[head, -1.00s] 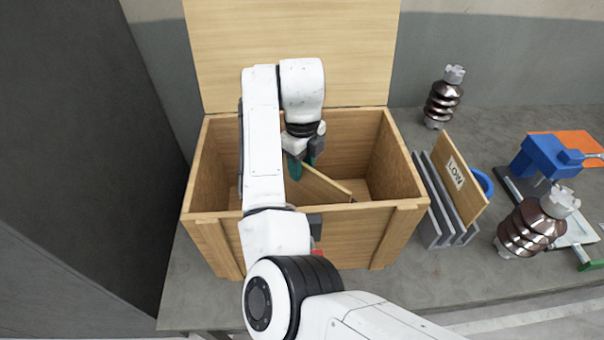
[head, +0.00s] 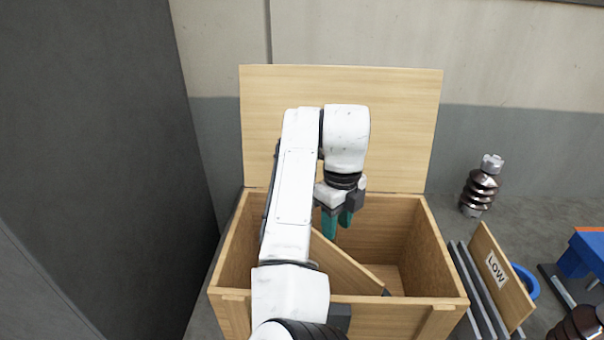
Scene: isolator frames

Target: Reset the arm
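My gripper (head: 337,222) hangs fingers-down over the open wooden crate (head: 445,262), near its back wall. Its two green fingertips show side by side with a small gap; I see nothing held between them. My white arm reaches over the crate's front wall and hides part of its left inside. A wooden board (head: 345,265) lies tilted inside the crate, below and in front of the fingers. The crate's lid (head: 400,120) stands upright at the back.
To the right stand grey slotted panels and a wooden board marked LOW (head: 498,272). A brown ribbed insulator (head: 480,187) stands behind them. A blue tool (head: 585,252) and a second insulator (head: 578,325) are cut off at the right edge. A dark wall (head: 90,150) fills the left.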

